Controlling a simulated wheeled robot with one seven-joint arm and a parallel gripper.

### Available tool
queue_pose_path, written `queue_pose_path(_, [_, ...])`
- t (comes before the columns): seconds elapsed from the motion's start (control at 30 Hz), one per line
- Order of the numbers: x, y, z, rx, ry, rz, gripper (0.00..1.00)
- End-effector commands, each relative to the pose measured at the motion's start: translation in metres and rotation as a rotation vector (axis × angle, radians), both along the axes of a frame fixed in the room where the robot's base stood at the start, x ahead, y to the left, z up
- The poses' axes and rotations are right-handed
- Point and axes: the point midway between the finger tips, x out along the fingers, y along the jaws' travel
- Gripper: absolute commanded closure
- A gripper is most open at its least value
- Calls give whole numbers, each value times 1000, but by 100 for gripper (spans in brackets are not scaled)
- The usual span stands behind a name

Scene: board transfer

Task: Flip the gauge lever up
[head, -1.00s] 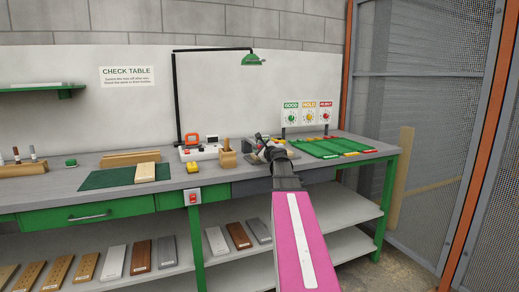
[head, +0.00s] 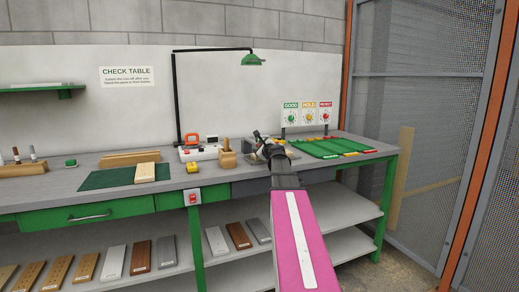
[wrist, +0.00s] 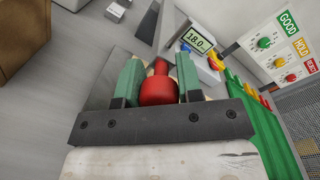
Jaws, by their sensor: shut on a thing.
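My gripper (wrist: 158,76) has its two green-padded fingers on either side of a red rounded knob (wrist: 158,89) with a narrower neck, and is shut on it. This looks like the gauge lever's handle; its lower part and pivot are hidden. The gauge's display (wrist: 198,39) reads about 18.0 just beyond the fingers in the wrist view. In the head view my gripper (head: 268,150) is over the bench, right of the wooden block holder, and my arm and gripper hide most of the gauge. The lever's angle cannot be told.
A green mat (head: 330,149) with coloured strips lies right of the gauge, below GOOD, HOLD and REJECT signs (head: 307,113). A wooden holder (head: 227,160) and a yellow block (head: 193,168) stand to the left. A lamp (head: 253,60) hangs above the bench.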

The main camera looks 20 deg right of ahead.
Motion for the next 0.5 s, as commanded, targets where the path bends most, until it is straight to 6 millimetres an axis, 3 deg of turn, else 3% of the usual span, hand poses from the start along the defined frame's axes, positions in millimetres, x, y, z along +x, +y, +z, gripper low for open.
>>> queue_pose_path(0.5, [7,1,42,-9,202,5,100])
